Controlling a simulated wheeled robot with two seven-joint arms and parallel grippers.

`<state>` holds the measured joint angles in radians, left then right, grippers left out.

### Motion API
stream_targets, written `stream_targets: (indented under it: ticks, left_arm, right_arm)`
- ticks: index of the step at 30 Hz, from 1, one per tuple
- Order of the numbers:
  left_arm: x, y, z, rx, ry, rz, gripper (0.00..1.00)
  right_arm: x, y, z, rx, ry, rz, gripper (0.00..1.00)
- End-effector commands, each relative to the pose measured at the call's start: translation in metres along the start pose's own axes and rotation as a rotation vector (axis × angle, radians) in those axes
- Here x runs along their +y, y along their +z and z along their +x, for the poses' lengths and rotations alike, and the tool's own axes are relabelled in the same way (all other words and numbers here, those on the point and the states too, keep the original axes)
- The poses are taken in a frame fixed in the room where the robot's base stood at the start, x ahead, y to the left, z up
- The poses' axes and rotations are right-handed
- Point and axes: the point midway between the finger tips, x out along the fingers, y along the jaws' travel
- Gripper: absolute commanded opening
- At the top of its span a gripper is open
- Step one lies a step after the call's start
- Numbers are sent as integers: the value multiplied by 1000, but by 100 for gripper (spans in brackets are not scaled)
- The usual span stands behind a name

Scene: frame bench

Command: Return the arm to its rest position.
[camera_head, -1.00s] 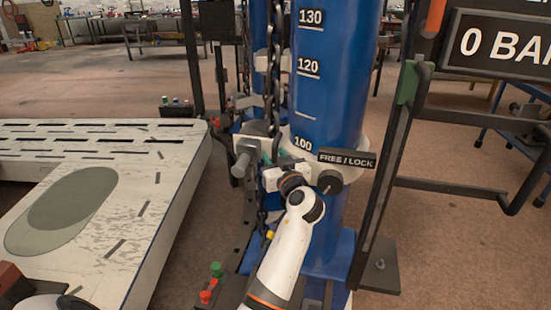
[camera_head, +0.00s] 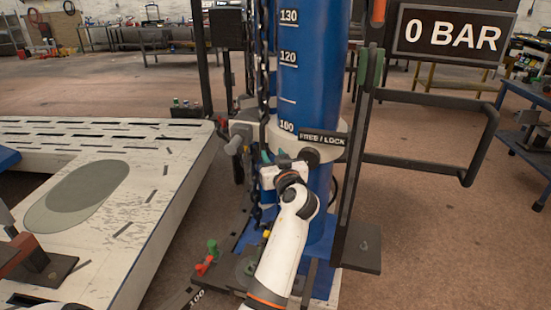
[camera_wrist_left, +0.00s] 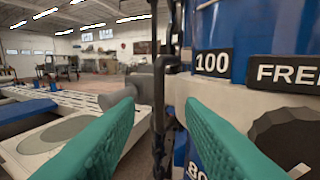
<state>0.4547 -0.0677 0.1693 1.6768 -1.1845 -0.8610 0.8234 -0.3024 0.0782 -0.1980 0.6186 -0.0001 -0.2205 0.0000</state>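My left arm (camera_head: 287,240) rises from the bottom centre of the head view, bent at a white joint. Its left gripper (camera_head: 267,158) is small and partly hidden, in front of the blue column (camera_head: 308,60) and left of the dark FREE/LOCK knob (camera_head: 311,157). The knob (camera_wrist_left: 285,140) is behind and right of the right finger, not between the fingers. My right gripper is not in view.
A black chain (camera_head: 265,75) hangs beside the column. A dark upright post (camera_head: 357,170) and bar frame (camera_head: 425,97) stand to the right. A pale slotted platform (camera_head: 150,190) fills the left. A 0 BAR display (camera_head: 451,35) is upper right. Floor at right is open.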

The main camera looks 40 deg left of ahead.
Motion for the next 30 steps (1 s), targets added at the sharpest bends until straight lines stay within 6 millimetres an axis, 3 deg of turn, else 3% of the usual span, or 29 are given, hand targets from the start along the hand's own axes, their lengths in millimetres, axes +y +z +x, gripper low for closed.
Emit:
stream_targets:
  ticks: [12,14,17,20,24,27,30]
  left_arm:
    - [1,-2,-1,5,-1,3,35]
    - [5,-11,-5,25,-3,15,35]
    - [19,-45,-22,108,-23,59,35]
    - [40,-96,-57,254,-80,141,35]
    - [71,-167,-131,509,-234,296,35]
    - [90,-202,-186,668,-365,400,35]
    - [105,-221,-230,783,-476,477,35]
  right_arm:
    - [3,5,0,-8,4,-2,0]
    - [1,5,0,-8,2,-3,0]
    - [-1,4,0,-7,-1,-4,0]
    - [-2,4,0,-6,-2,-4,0]
    - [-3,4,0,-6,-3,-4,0]
    - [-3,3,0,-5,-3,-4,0]
    - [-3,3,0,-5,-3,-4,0]
